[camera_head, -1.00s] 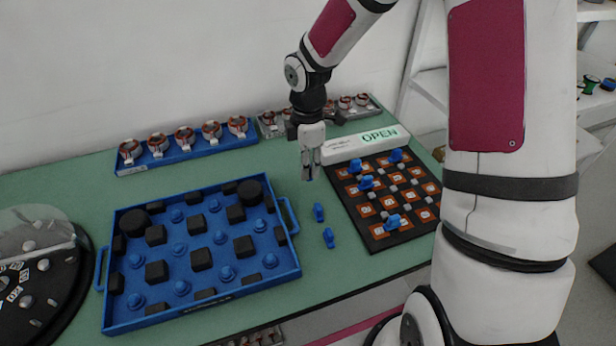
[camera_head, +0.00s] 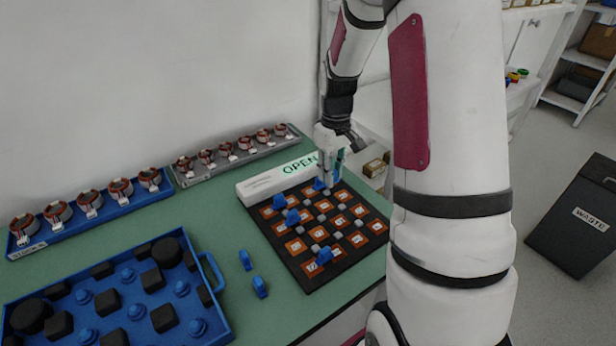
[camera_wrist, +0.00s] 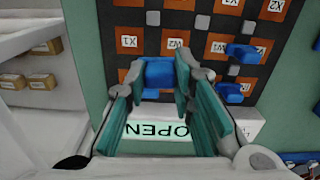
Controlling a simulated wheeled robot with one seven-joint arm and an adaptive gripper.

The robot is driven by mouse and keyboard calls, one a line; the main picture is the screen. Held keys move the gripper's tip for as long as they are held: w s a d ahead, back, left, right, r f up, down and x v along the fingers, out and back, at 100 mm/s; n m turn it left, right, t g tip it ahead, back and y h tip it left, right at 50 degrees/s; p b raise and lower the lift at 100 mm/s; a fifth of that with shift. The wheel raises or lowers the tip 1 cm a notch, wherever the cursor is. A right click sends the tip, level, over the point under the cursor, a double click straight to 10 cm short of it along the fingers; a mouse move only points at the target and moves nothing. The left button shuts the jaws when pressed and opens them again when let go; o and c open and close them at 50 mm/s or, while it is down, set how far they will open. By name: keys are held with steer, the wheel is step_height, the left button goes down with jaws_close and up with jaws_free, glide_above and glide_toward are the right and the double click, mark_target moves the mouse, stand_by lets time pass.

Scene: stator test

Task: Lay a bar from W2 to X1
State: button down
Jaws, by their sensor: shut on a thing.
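The dark board (camera_head: 309,279) carries orange labelled squares and small grey blocks. In the wrist view, square X1 (camera_wrist: 128,41) and square W2 (camera_wrist: 176,42) lie side by side just above my gripper. My gripper (camera_wrist: 161,82) is shut on a blue bar (camera_wrist: 159,72) at the board's edge by the OPEN sign; whether the bar touches the board I cannot tell. In the head view my gripper (camera_head: 328,182) is over the board's far right corner. Other blue bars stand on the board (camera_head: 280,201), (camera_head: 292,218), (camera_head: 323,255).
Two loose blue bars (camera_head: 245,260), (camera_head: 260,287) stand on the green table left of the board. The OPEN sign (camera_head: 275,179) borders the board's far side. A blue tray (camera_head: 215,318) with black blocks is at left. Stator racks line the wall.

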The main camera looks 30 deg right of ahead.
mark_target(336, 182)
steer(key=shift+s+d+m, duration=0.1)
steer(key=shift+d+m, duration=0.2)
steer(key=shift+d, duration=0.3)
steer(key=shift+f, duration=0.2)
steer(key=shift+f+b, duration=1.75)
steer(key=shift+f, duration=0.8)
steer(key=shift+f, duration=0.65)
steer(key=c, duration=1.3)
jaws_free()
step_height(336, 182, up, 12)
steer(key=shift+r, duration=0.1)
